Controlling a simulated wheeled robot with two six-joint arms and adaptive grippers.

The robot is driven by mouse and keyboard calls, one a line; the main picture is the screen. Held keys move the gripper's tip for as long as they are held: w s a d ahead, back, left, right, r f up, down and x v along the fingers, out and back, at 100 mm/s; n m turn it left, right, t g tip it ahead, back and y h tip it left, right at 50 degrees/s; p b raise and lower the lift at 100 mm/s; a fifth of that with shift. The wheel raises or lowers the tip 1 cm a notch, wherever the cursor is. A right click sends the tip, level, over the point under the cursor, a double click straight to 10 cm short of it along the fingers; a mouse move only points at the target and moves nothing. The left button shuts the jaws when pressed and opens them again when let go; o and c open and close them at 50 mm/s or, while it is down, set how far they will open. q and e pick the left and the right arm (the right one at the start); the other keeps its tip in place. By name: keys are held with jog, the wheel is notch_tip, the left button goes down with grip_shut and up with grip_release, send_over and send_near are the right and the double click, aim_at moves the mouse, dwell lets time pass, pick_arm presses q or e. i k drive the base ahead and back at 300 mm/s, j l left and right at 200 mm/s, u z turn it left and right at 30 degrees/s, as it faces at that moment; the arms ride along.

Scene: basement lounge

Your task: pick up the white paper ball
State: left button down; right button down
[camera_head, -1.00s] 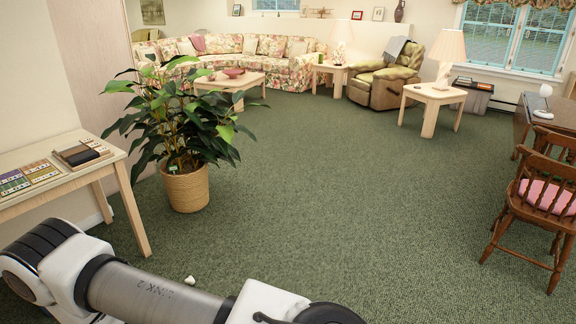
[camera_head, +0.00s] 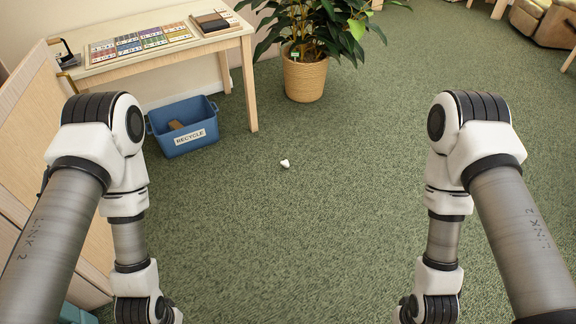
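The white paper ball (camera_head: 285,163) is a small crumpled lump lying on the green carpet, near the middle of the head view. Nothing touches it. My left arm comes in from the left and my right arm from the right, both bent downward on either side of the ball and apart from it. Both grippers are below the bottom edge of the picture, so their fingers are hidden.
A blue recycle bin (camera_head: 183,127) with a brown item inside stands left of the ball, under a table (camera_head: 150,62) holding cards and a dark box. A potted plant (camera_head: 305,78) stands behind the ball. Open carpet (camera_head: 370,150) lies around the ball and to the right.

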aim_at(286, 163)
jog(key=i+l+z, duration=0.2)
jog(key=i, duration=2.5)
jog(key=j, duration=0.15)
